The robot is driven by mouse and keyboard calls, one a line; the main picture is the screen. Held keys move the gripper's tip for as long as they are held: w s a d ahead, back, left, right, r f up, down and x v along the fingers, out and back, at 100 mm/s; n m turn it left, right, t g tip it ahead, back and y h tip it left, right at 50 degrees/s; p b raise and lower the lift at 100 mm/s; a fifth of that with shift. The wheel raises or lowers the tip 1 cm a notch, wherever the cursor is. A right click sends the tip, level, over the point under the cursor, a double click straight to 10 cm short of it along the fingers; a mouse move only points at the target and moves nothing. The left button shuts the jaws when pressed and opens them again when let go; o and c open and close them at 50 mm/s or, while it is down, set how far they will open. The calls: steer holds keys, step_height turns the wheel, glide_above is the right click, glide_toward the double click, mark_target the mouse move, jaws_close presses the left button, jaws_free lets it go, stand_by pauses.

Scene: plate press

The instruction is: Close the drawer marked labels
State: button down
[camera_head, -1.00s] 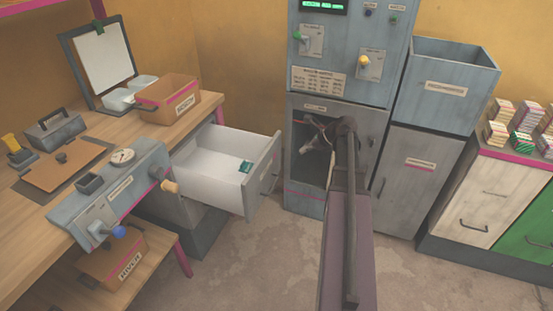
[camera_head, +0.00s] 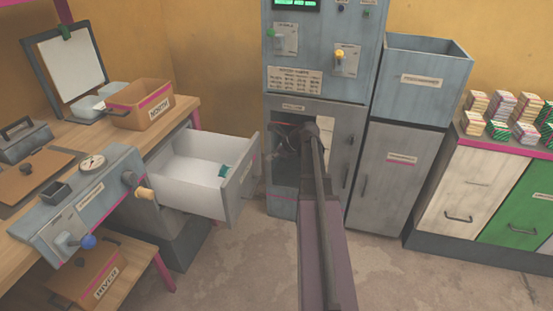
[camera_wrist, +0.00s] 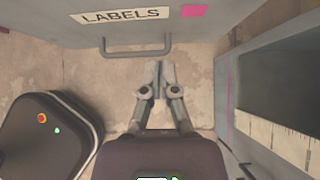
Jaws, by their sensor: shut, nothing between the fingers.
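The labels drawer (camera_head: 234,190) stands pulled out from under the workbench, its pale inside showing with a small teal item in it. In the wrist view its grey front (camera_wrist: 225,30) carries a LABELS sign (camera_wrist: 121,15) and a bar handle (camera_wrist: 138,50). In the head view my gripper (camera_head: 285,143) is partly hidden by my arm, in front of the grey machine's opening, right of the drawer.
The grey press machine (camera_head: 325,70) stands close on the right of my gripper. Bare floor (camera_head: 250,265) lies in front of the drawer.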

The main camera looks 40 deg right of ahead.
mark_target(251, 162)
steer(key=w+a, duration=0.1)
steer(key=w+a+f+b, duration=0.1)
steer(key=w+a+f, duration=0.1)
steer(key=w, duration=0.1)
steer(key=shift+b, duration=0.3)
steer(key=shift+w+a, duration=0.35)
steer(key=shift+w, duration=0.05)
steer(key=shift+w, duration=0.1)
